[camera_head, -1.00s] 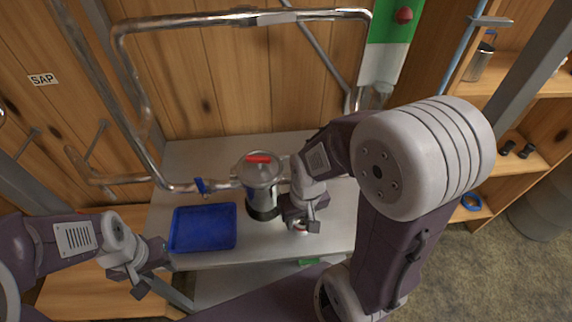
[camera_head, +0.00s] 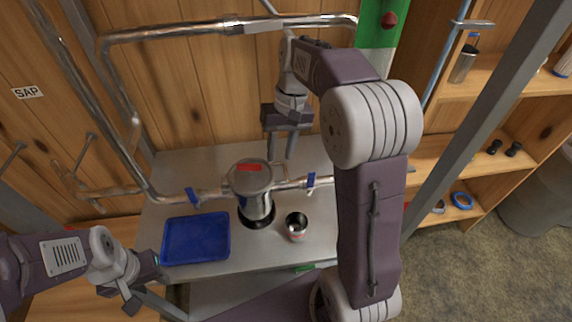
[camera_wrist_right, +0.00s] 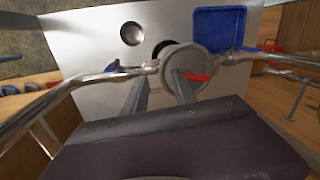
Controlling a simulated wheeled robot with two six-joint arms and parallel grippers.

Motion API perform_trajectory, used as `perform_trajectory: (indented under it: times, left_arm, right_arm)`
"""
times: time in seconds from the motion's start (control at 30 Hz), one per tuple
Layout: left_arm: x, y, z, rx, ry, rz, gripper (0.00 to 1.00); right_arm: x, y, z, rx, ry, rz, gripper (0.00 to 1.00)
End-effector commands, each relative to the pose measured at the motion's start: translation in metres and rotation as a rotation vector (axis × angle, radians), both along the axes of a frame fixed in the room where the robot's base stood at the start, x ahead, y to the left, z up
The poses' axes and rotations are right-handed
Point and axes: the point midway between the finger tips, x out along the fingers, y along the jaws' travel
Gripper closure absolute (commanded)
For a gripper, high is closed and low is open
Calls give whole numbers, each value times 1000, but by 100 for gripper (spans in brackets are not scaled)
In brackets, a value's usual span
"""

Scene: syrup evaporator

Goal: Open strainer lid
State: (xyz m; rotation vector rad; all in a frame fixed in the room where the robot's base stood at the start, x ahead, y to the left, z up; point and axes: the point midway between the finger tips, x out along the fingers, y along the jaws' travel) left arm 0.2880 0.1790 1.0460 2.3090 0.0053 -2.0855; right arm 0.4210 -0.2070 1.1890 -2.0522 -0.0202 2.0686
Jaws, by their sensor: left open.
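The strainer (camera_head: 257,207) is a metal cylinder in the pipe line on the steel table. Its round lid (camera_head: 240,181) lies on top, with a red strip (camera_head: 251,168); the lid looks closed. In the right wrist view the lid (camera_wrist_right: 178,58) and red strip (camera_wrist_right: 195,77) show just beyond the fingertips. My right gripper (camera_head: 281,158) is open and points down, behind and to the right of the lid, with nothing visible between its fingers. My left gripper (camera_head: 146,282) is open and empty, low at the left, beside the blue tray.
A blue tray (camera_head: 196,260) lies left of the strainer. A small open cup (camera_head: 296,236) stands to its right. Pipes with blue valve handles (camera_head: 311,180) run on both sides. A pipe frame (camera_head: 190,29) rises behind. Shelves (camera_head: 520,88) stand at the right.

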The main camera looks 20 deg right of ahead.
Motion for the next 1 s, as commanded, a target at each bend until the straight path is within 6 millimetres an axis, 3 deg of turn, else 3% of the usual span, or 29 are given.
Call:
perform_trajectory:
  times: [0.1,0.2,0.37,0.6,0.8,1.0]
  left_arm:
    - [0,0,-2,0,0,0,58]
    - [0,0,-2,0,0,0,58]
    - [0,0,-2,0,0,0,58]
    - [0,0,-2,0,0,0,58]
    - [0,0,-1,0,0,0,58]
    - [0,0,-1,0,0,0,58]
  right_arm:
    - [28,-34,2,-2,-40,-78,67]
    - [24,-46,-7,3,-16,-111,67]
    - [24,-45,-13,3,-16,-110,67]
    - [25,-36,-60,3,-14,-109,67]
    - [27,-31,-89,2,-16,-109,67]
    - [28,-30,-95,2,-20,-110,67]
